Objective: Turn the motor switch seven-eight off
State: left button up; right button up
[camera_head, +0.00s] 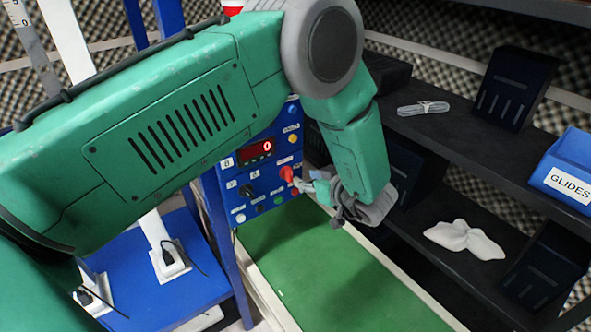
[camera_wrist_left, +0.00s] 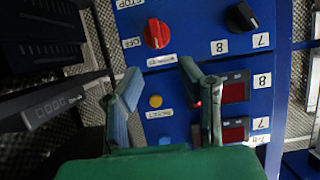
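The blue control panel (camera_head: 262,187) stands in the middle of the head view, beyond my left arm. A red knob (camera_head: 287,173) is on its right side. In the wrist view, which shows the panel upside down, a red rotary knob (camera_wrist_left: 157,33) has a white pointer line and an "OFF" label (camera_wrist_left: 131,42) beside it. The small label under it is too blurred to read surely. My left gripper (camera_head: 312,187) is just right of the red knob in the head view. Its two fingers (camera_wrist_left: 160,72) are spread and empty in the wrist view, apart from the knob. My right gripper is not in view.
A black knob (camera_wrist_left: 241,17), a yellow button (camera_wrist_left: 155,101) and red displays (camera_wrist_left: 234,92) share the panel. A green conveyor surface (camera_head: 330,280) lies below. Dark shelves (camera_head: 440,130) stand right, with a blue "GLIDES" bin (camera_head: 568,165). My arm hides part of the panel.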

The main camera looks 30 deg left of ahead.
aim_at(292, 173)
pick_arm(q)
jog(key=x, duration=0.7)
jog(key=shift+w+f, duration=0.15)
jog(key=shift+w, duration=0.3)
jog(key=shift+x, duration=0.95)
jog(key=shift+s+a, duration=0.15)
jog(key=shift+s, duration=0.1)
grip_shut()
